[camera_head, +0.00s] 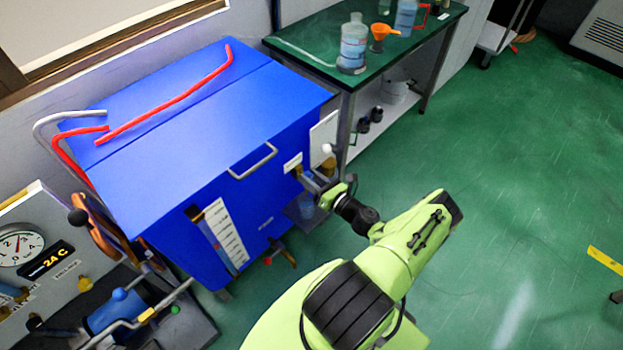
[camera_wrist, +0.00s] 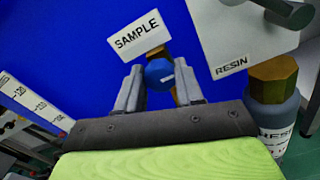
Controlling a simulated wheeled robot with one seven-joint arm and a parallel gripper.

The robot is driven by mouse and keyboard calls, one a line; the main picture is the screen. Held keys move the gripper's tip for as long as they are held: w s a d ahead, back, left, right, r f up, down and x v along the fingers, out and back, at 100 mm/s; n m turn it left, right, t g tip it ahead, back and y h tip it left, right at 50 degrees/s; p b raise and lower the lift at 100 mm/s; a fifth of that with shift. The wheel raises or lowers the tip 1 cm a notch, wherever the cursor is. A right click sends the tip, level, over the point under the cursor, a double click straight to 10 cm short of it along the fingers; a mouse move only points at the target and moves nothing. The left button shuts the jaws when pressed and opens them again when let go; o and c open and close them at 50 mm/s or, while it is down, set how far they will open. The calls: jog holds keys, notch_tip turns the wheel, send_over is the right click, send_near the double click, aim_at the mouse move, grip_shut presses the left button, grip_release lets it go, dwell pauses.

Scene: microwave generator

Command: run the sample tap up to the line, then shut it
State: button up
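The sample tap shows in the wrist view as a round blue knob (camera_wrist: 159,73) on a brass stem, just below a white SAMPLE label (camera_wrist: 139,34). My gripper (camera_wrist: 160,90) has one finger on each side of the knob, and the knob nearly fills the gap. Whether the fingers press on it is unclear. In the head view my gripper (camera_head: 322,188) is at the right front of the blue cabinet (camera_head: 220,130). A small bluish container (camera_head: 306,207) stands on a low shelf below it, partly hidden. Its fill line and level cannot be made out.
A grey-white RESIN box (camera_wrist: 240,40) and a bottle with a brass hex cap (camera_wrist: 274,78) stand close on the right. The white scale (camera_head: 225,234) is on the cabinet front. A green-topped bench (camera_head: 310,47) is behind.

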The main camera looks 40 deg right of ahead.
jog(key=c, duration=0.5)
jog(key=n+b, duration=0.1)
jog(key=n, duration=0.3)
jog(key=o, duration=1)
jog(key=shift+s, duration=0.1)
jog(key=s, duration=0.7)
jog(key=s+p, duration=0.1)
jog(key=s, duration=0.7)
jog(key=shift+s+d, duration=0.2)
jog(key=shift+s, duration=0.1)
